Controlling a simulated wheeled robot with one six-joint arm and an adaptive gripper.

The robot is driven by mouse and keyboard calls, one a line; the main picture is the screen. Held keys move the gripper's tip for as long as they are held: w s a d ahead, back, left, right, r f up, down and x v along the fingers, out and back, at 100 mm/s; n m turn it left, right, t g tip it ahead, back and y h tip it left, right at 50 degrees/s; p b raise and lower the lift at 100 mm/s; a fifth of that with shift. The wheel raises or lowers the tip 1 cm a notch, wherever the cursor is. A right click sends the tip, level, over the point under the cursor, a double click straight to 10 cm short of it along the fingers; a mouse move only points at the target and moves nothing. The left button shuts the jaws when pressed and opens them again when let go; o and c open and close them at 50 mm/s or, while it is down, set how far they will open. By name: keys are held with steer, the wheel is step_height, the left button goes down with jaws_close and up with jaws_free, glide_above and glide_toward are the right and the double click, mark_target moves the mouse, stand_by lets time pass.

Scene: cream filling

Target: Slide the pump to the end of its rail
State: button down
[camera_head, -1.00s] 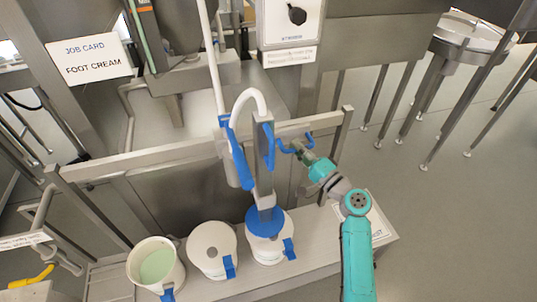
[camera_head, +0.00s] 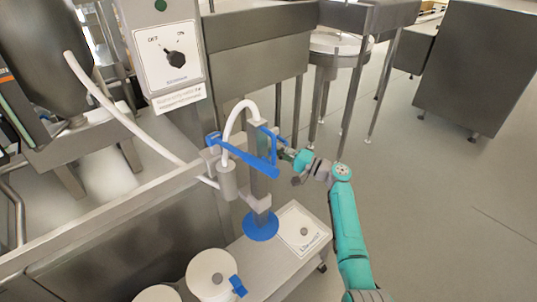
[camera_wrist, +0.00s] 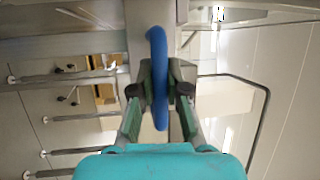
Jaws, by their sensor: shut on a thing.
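The pump (camera_head: 257,185) is a grey upright column with blue handles, a white hose looping from its top and a round blue disc (camera_head: 261,226) at its foot. It stands at the right part of the long metal rail (camera_head: 110,222), and little rail shows to its right. The disc is beside the lidded white tub (camera_head: 212,272), above the bench. My gripper (camera_head: 288,154) is at the pump's right side. In the wrist view my gripper (camera_wrist: 160,92) is shut on a blue loop handle (camera_wrist: 157,50). The rail's end behind the pump is partly hidden.
A white labelled plate (camera_head: 302,229) lies on the bench (camera_head: 265,270) right of the disc. Another white tub (camera_head: 157,293) is cut off at the bottom edge. A control box with a black knob (camera_head: 176,60) stands behind. Open floor (camera_head: 430,200) lies to the right.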

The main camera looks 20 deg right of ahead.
steer(key=shift+d, duration=0.25)
steer(key=c, duration=1.2)
jaws_free()
steer(key=shift+w+d, duration=0.1)
steer(key=shift+o, duration=0.2)
steer(key=v, duration=1.2)
